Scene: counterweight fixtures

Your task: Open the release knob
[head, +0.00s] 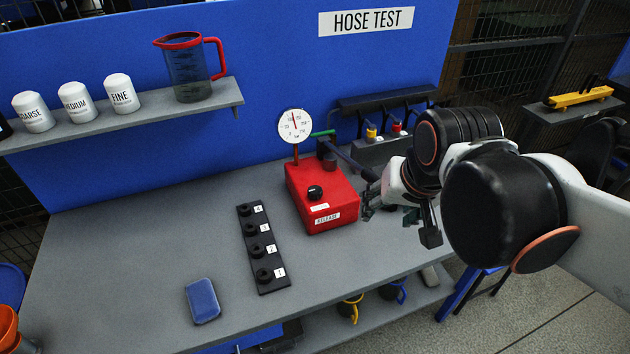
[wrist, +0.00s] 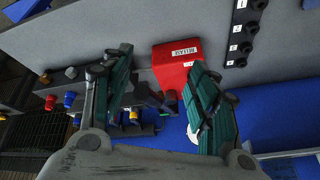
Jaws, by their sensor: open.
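The release knob (head: 315,192) is a small round black knob on top of a red box (head: 342,197). A white label reading RELEASE is on the box's front. My gripper (head: 375,203) is just right of the box, apart from the knob. In the wrist view, my gripper (wrist: 160,85) has its two green-padded fingers spread apart with nothing held between them. The red box (wrist: 172,58) shows upside down beyond them, partly behind the right finger. I cannot make out the knob in the wrist view.
A gauge (head: 295,126) rises behind the box. A black strip (head: 262,250) with several numbered black rings lies left of it. A blue block (head: 202,301) lies near the front edge. Coloured hose fittings (head: 384,130) stand behind my gripper. The bench's left side is clear.

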